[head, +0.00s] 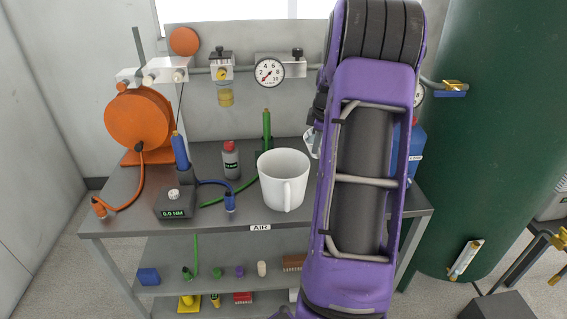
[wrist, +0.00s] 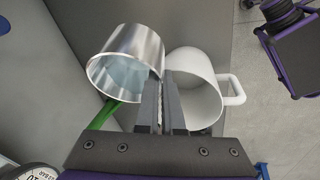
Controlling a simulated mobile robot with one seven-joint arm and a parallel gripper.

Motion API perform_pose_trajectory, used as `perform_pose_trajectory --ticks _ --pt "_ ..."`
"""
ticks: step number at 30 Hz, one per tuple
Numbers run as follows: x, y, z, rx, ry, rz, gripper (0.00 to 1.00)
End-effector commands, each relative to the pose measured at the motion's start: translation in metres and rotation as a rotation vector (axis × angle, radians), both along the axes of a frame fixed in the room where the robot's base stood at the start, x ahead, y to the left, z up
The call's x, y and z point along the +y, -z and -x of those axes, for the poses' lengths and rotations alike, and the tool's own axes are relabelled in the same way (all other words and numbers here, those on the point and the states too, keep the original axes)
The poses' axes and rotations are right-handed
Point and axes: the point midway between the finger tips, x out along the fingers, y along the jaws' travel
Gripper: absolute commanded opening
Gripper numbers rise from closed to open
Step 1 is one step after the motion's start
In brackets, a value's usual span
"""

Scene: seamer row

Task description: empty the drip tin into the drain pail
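The drip tin (wrist: 142,44) is a shiny metal cup at the upper left of the wrist view, its mouth turned toward the camera and pale bluish-grey inside. My gripper (wrist: 170,78) has its fingers close together against the tin's right side, apparently shut on a thin part of it that the fingers mostly hide. The drain pail (head: 278,181) is a white, handled vessel standing upright on the bench near its front edge. It shows beside the fingers, to their right, in the wrist view (wrist: 208,62). In the head view my arm hides the gripper and most of the area behind it.
A grey bottle with a red cap (head: 231,160) and a green upright tool (head: 267,130) stand near the pail. A torque readout (head: 175,203) and an orange hose reel (head: 138,118) are at left. A blue container (head: 416,145) and a large green tank (head: 490,130) are at right.

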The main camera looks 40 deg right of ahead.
Motion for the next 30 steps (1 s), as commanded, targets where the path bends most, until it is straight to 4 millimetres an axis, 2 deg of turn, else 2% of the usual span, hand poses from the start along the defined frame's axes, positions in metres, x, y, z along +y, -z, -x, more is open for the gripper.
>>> perform_pose_trajectory --ticks 30 --pt "0.014 -0.016 -0.003 0.034 -0.006 0.135 0.00"
